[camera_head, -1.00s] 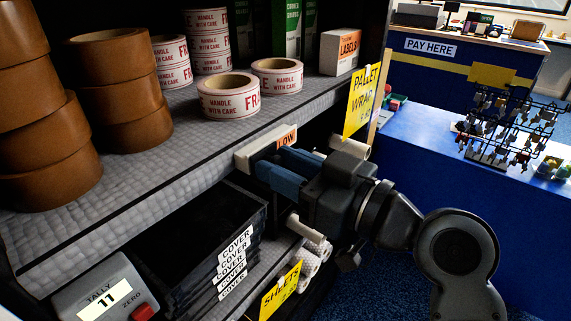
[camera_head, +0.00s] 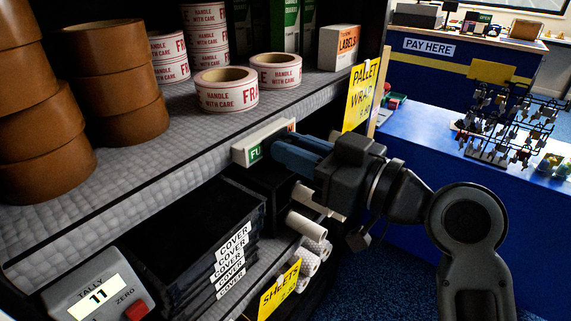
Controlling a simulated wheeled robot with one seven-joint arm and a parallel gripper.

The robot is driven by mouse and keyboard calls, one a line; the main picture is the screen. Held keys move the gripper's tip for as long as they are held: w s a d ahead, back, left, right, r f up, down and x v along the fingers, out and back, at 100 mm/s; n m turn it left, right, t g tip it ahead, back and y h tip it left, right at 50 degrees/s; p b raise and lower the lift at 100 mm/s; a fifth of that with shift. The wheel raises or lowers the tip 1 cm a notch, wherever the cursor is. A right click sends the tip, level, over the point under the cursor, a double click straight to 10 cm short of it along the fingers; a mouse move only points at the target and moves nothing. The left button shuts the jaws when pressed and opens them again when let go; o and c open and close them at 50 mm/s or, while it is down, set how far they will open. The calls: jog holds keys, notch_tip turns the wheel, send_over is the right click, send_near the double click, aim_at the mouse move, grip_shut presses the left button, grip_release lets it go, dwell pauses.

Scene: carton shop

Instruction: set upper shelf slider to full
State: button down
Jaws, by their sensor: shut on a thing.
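The upper shelf slider (camera_head: 242,153) is a pale holder on the front edge of the upper shelf (camera_head: 150,187). My gripper (camera_head: 280,150) reaches in from the right with blue fingers shut at the slider's right part. The piece between the fingertips is mostly hidden.
Rolls of brown tape (camera_head: 112,80) and "handle with care" tape (camera_head: 227,90) stand on the upper shelf. A yellow "pallet wrap" sign (camera_head: 361,96) hangs close above my gripper. Black covers (camera_head: 190,235) and a tally counter (camera_head: 98,295) sit below.

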jog(key=shift+w+d+b, duration=0.45)
jog(key=shift+w+d, duration=0.5)
jog(key=shift+w, duration=0.25)
jog(key=c, duration=1)
grip_release()
jog(key=shift+o, duration=0.2)
jog(key=b+v, duration=0.1)
jog(key=v, duration=0.6)
jog(key=shift+s+d, duration=0.25)
jog(key=shift+d, duration=0.1)
jog(key=shift+f, duration=0.1)
